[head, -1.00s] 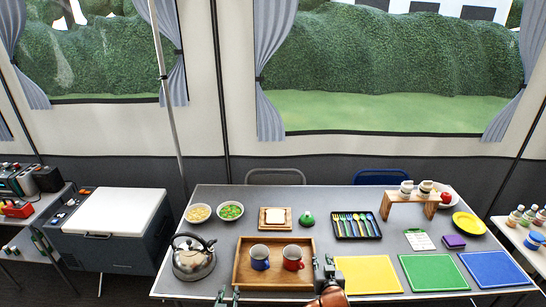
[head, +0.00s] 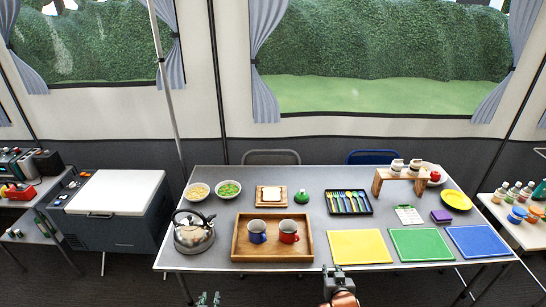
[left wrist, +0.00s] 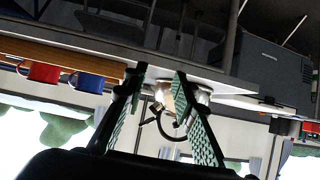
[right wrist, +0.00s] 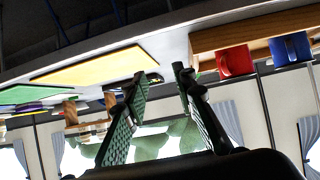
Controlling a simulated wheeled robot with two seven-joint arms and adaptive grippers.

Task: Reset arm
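My left gripper (head: 209,299) is at the bottom edge of the head view, in front of the table and mostly cut off. In the left wrist view its two fingers (left wrist: 158,73) stand apart with nothing held between them. My right gripper (head: 338,272) is at the table's front edge in the head view, below the yellow mat (head: 360,246). In the right wrist view its fingers (right wrist: 160,73) are also apart and empty. Both wrist views look upside down toward the table.
The grey table (head: 330,262) holds a kettle (head: 193,233), a wooden tray (head: 273,253) with a blue mug (head: 257,233) and a red mug (head: 289,232), a green mat (head: 420,244) and a blue mat (head: 476,241). A cooler (head: 115,193) stands left.

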